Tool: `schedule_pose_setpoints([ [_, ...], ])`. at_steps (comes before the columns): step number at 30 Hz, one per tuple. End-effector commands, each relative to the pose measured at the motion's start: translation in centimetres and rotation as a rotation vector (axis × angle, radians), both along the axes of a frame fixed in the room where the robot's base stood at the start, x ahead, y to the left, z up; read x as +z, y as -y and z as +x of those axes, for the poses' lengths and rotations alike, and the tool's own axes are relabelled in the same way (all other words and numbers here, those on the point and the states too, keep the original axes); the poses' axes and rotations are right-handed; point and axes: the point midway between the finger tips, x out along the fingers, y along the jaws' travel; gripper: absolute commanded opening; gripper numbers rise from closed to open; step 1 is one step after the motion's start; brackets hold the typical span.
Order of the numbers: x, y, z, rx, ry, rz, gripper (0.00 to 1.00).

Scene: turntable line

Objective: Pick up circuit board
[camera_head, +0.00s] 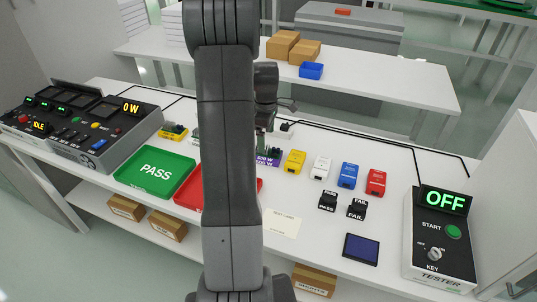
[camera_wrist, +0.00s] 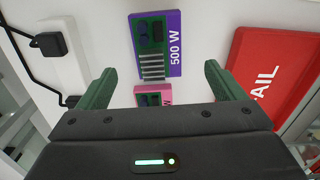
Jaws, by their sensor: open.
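A green circuit board on a purple 500 W base (camera_wrist: 174,45) lies on the white table in the wrist view. It also shows in the head view (camera_head: 268,158), partly hidden by my arm. A second green board on a pink base (camera_wrist: 153,97) lies nearer my gripper body, which partly covers it. My gripper (camera_wrist: 160,69) is open and empty, with one green finger on each side of these boards in the picture. I cannot tell its height above them. Another board on a yellow base (camera_head: 173,131) sits at the left in the head view.
A green PASS tray (camera_head: 181,184) and a red FAIL tray (camera_wrist: 272,50) are nearby. Coloured blocks, including a yellow one (camera_head: 294,162), stand to the right of the boards. A tester (camera_head: 440,240) reading OFF is at the right. A black console (camera_head: 75,125) is at the left.

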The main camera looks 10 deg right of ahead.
Motion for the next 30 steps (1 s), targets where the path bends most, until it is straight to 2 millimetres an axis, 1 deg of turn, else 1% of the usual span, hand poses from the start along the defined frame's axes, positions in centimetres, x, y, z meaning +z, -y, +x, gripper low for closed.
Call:
schedule_pose_setpoints([
  [1, -0.7, 0.0, 0.0, 0.0, -0.002, 0.0, 0.89],
  [3, -1.3, 0.0, -0.1, 0.0, -0.002, 0.0, 0.89],
  [8, -2.2, 0.0, 0.0, -0.001, -0.001, 0.0, 0.89],
  [15, -5.5, 0.1, 0.3, -0.001, -0.003, 0.001, 0.89],
  [18, -6.5, 0.1, 0.4, -0.001, -0.001, 0.0, 0.89],
  [21, -6.9, 0.1, 0.4, -0.001, 0.001, 0.0, 0.89],
  [26, -6.9, 0.1, 0.4, -0.001, 0.001, 0.0, 0.89],
  [27, -6.9, 0.1, 0.4, -0.001, 0.001, 0.0, 0.85],
  [29, -6.9, 0.1, 0.4, -0.001, 0.001, 0.0, 0.73],
  [30, -6.9, 0.1, 0.4, -0.001, 0.001, 0.0, 0.66],
])
